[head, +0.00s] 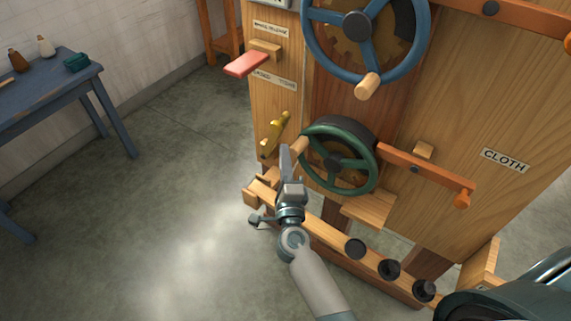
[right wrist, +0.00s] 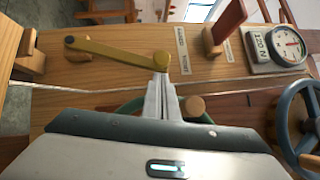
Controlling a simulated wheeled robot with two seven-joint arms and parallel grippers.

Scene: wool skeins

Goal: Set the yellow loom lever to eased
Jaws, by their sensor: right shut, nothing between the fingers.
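The yellow lever (head: 273,136) is on the lower left of the wooden loom panel, with its free end up and leaning slightly right. In the right wrist view the lever (right wrist: 115,52) runs from a dark pivot bolt at left to a round knob at right. My right gripper (head: 285,150) is shut and empty just in front of the lever. In the right wrist view its fingertips (right wrist: 160,82) are close to the knob; whether they touch it I cannot tell. A label (right wrist: 183,62) lies beyond the knob, its words too small to read surely. My left gripper is not in view.
A green handwheel (head: 368,178) is right beside my right gripper. A blue handwheel (head: 310,30) and a red lever (head: 246,64) are above. A wooden rail with black knobs (head: 355,248) runs below. A blue table (head: 50,92) stands far left; the floor between is clear.

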